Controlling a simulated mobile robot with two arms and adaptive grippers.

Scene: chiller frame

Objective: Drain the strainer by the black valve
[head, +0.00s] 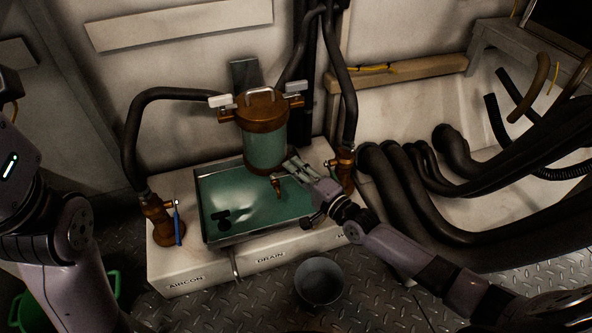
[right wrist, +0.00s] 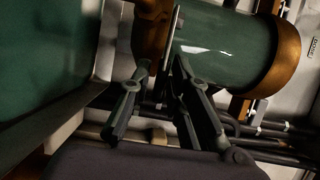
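The strainer (head: 265,150) has a bronze lid and a greenish clear body. It stands upright over a shallow metal tray (head: 199,205) with green inside. A small brass drain fitting (head: 280,189) hangs below it. My right gripper (head: 290,168) is at the lower right of the strainer, beside this fitting. In the right wrist view its two fingers (right wrist: 161,66) are apart, with a thin dark lever-like piece (right wrist: 175,35) in front of the gap. I cannot tell whether they touch it. The black valve handle is not clear in the head view. My left gripper is out of view.
A grey bucket (head: 320,282) stands on the floor before the white base marked AIRCON and DRAIN (head: 205,274). A blue-handled valve (head: 178,226) is at left, a brass valve (head: 344,160) at right. Thick black hoses (head: 400,190) crowd the right. Small black pieces (head: 222,217) lie in the tray.

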